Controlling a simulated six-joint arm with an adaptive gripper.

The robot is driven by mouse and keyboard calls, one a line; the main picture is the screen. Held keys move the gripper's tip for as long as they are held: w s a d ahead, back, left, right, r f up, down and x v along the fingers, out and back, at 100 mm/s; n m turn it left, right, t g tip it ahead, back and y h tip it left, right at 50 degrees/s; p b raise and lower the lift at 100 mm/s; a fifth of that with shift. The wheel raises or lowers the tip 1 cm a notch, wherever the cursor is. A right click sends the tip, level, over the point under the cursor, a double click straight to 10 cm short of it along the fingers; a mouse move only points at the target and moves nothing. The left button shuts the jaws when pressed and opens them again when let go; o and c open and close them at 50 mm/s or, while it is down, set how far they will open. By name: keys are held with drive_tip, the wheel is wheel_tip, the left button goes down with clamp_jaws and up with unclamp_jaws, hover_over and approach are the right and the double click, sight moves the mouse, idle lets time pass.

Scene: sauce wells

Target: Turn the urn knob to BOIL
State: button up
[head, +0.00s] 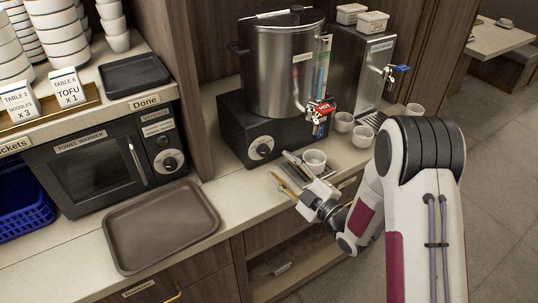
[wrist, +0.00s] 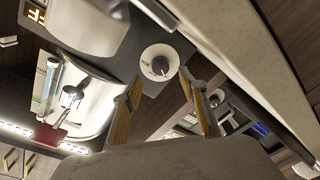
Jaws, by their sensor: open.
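The steel urn (head: 285,70) stands on a black base on the counter. Its urn knob (head: 262,148), a dark knob on a pale round dial, is on the base's front face. In the wrist view the urn knob (wrist: 160,63) shows just beyond the fingertips, roughly between them. The dial's lettering is too small to read, so its setting cannot be told. My gripper (head: 280,166) is open and empty, in front of the base and slightly right of the knob in the head view. In the wrist view the tan fingers of my gripper (wrist: 161,80) are spread apart, not closed on the knob.
A white cup (head: 314,160) on a drip tray stands close to my gripper's right. More cups stand right.

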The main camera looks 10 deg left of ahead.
sight(267, 153)
drive_tip(key=shift+x, duration=3.55)
drive_tip(key=c, duration=1.1)
